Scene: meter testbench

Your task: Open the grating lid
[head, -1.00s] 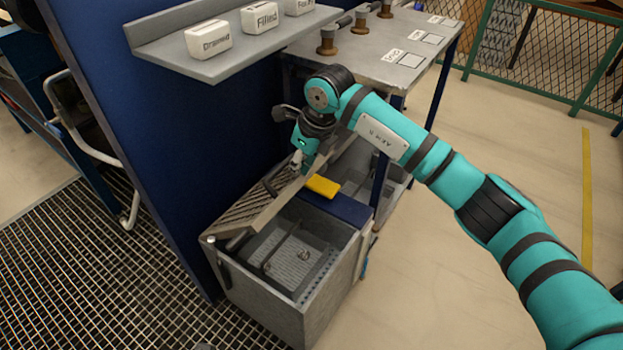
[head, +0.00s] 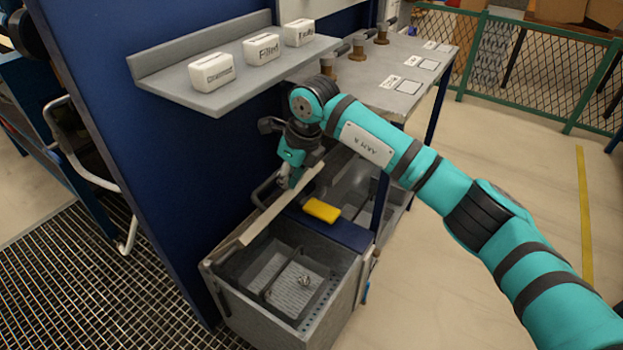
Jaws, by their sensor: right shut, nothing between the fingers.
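The grating lid (head: 262,219) of the grey sink box (head: 335,306) stands raised. I see it nearly edge-on as a pale slanted strip, so its slotted face is hidden. My left gripper is out of view.
A yellow sponge-like block (head: 321,210) lies on a blue ledge (head: 332,229) behind the basin. A shelf (head: 235,86) with labelled white blocks hangs above. A blue panel (head: 150,150) stands close on the left. The floor at right is clear.

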